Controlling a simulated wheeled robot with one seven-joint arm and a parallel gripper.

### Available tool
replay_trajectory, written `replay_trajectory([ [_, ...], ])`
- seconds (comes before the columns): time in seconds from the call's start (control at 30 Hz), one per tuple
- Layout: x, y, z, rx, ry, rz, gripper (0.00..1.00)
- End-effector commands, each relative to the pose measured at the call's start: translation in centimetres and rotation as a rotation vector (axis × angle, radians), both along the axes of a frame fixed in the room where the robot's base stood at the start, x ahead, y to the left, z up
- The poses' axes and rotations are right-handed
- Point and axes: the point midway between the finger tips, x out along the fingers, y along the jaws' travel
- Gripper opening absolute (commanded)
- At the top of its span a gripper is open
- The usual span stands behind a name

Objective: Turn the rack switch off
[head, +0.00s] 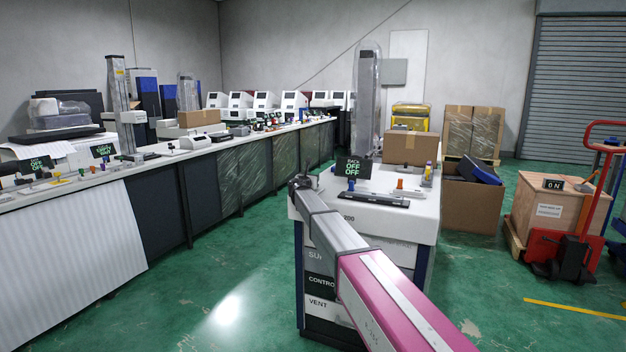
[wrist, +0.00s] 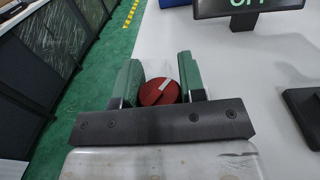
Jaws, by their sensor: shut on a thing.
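The switch is a round red knob (wrist: 159,92) with a pale line across it, seen in the wrist view near the edge of the white cabinet top. My gripper (wrist: 160,76) has its two green fingers on either side of the knob and is shut on it. In the head view my gripper (head: 300,184) is at the cabinet's left edge and hides the knob. A dark display (head: 354,168) behind it reads RACK OFF OFF. Part of this display also shows in the wrist view (wrist: 245,8).
The white cabinet top (head: 400,217) holds a dark bar (head: 374,199), small coloured parts and a cardboard box (head: 411,147). A long bench (head: 95,182) with machines runs along the left. Green floor (head: 225,275) between them is clear.

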Motion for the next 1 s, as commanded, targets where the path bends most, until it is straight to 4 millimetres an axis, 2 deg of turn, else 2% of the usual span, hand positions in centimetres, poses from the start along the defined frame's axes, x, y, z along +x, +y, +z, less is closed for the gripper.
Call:
replay_trajectory([
  [0.5,0.0,0.6,0.0,-0.002,-0.002,0.445,0.14],
  [0.7,0.0,0.8,-0.1,0.001,0.006,0.554,0.14],
  [1.0,0.0,1.0,-0.1,0.001,0.002,0.63,0.14],
])
